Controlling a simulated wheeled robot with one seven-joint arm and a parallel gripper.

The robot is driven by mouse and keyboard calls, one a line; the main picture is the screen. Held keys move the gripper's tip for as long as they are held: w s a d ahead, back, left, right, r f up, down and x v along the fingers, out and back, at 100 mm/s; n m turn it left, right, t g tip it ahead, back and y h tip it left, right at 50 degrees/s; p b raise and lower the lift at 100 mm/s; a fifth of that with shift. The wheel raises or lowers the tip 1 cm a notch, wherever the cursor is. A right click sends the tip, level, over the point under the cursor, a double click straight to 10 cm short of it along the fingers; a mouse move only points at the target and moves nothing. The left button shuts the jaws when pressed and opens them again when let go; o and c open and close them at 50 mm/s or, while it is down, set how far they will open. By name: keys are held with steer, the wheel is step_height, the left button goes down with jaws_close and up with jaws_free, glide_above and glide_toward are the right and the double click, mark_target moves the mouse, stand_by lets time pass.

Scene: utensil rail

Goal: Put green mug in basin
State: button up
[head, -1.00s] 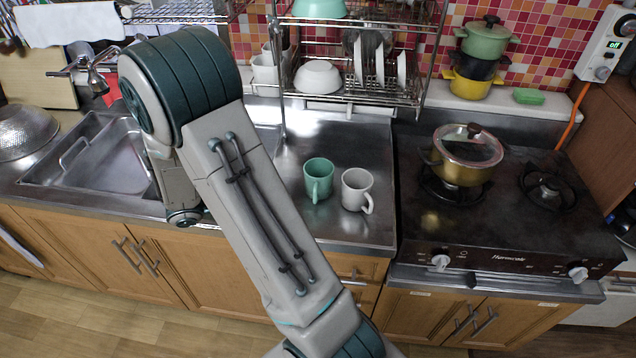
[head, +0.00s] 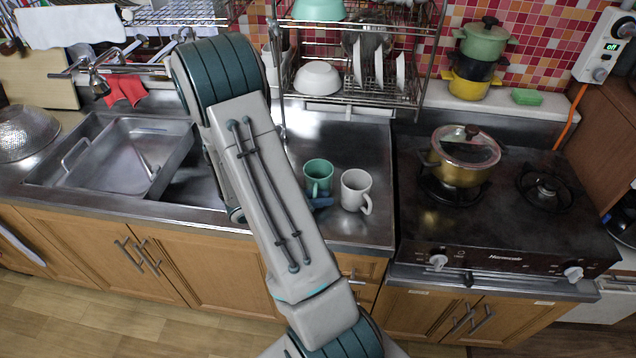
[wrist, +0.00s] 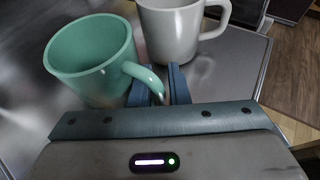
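The green mug (head: 318,177) stands upright on the steel counter, left of a white mug (head: 356,190). In the wrist view the green mug (wrist: 95,55) is at upper left, its handle toward my gripper (wrist: 160,82). My two blue fingers are a little apart, with the handle between them and a slim gap on its right side. In the head view my gripper (head: 322,202) is mostly hidden behind my arm; a blue finger shows at the mug's lower right. The basin (head: 84,178) is the grey metal tub in the sink at left.
The white mug (wrist: 180,30) stands close beyond my fingers in the wrist view. A dish rack (head: 350,95) hangs above the counter. The stove (head: 500,220) with a lidded pot (head: 462,165) is at right. A faucet (head: 98,80) stands behind the basin.

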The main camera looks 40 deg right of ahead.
jaws_close()
steer(key=shift+r, duration=0.1)
